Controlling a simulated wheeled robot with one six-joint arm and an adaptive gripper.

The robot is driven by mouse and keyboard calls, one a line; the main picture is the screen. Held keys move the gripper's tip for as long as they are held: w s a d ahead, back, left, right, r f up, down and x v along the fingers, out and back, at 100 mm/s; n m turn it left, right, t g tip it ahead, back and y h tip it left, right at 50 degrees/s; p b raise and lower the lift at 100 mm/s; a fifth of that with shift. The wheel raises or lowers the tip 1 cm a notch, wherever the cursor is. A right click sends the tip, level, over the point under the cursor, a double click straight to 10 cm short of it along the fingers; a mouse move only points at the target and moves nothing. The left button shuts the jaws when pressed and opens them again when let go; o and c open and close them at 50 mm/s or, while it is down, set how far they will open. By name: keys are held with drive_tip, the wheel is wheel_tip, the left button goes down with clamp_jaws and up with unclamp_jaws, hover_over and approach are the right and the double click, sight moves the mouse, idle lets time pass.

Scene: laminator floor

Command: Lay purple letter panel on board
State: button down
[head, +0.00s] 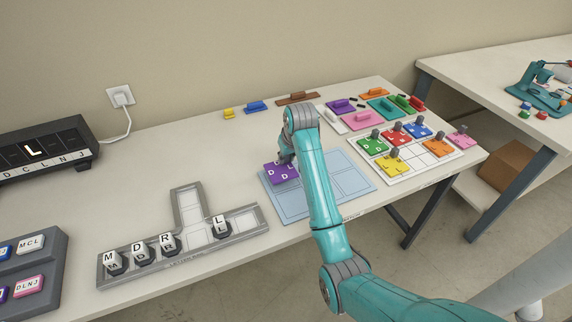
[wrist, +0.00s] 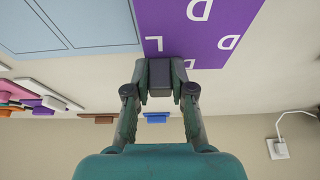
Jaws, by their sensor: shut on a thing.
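The purple letter panel (head: 283,175) is in my gripper (head: 287,156), over the left part of the light blue board (head: 337,181) in the head view. In the wrist view, my gripper (wrist: 160,75) is shut on a dark block at the edge of the purple panel (wrist: 200,30), which shows white letters, D and L among them. The board (wrist: 60,30) lies beside the panel there, with marked cells. I cannot tell whether the panel touches the board. My arm hides part of the board in the head view.
A white tray (head: 408,157) with several coloured letter panels stands to the right. Coloured handled blocks (head: 362,119) lie behind it. A grey T-shaped rack (head: 190,238) with letter cubes is at front left. A display box (head: 45,148) stands far left.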

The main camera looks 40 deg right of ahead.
sight(287, 163)
drive_tip(key=shift+f, duration=1.6)
drive_tip(key=shift+f, duration=0.15)
drive_tip(key=c, duration=1)
unclamp_jaws()
